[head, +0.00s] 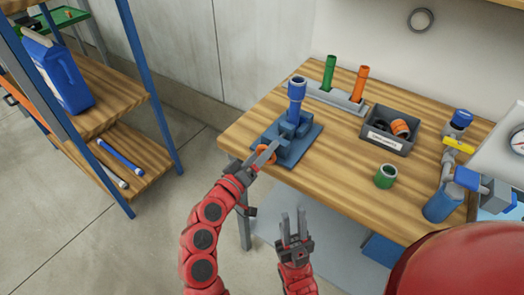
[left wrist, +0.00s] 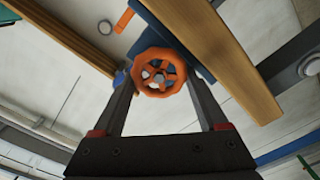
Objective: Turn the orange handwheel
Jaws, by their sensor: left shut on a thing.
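The orange handwheel (head: 271,158) faces the front on a blue valve body (head: 294,131), which is fixed on a blue plate at the near left of the wooden bench. My left gripper (head: 265,156) is shut on the handwheel and partly hides it in the head view. In the left wrist view the handwheel (left wrist: 158,54) shows its rim, spokes and hub. The fingers of my left gripper (left wrist: 159,76) lie on both sides of its rim. My right gripper (head: 293,222) is open and empty, in front of the bench edge and below the valve.
On the bench (head: 330,180) stand a holder with a green tube (head: 329,72) and an orange tube (head: 360,83), a grey bin (head: 388,131) with rings, and a green cup-like part (head: 386,176). Blue fittings (head: 442,200) stand at the right. A shelf (head: 120,165) is at the left.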

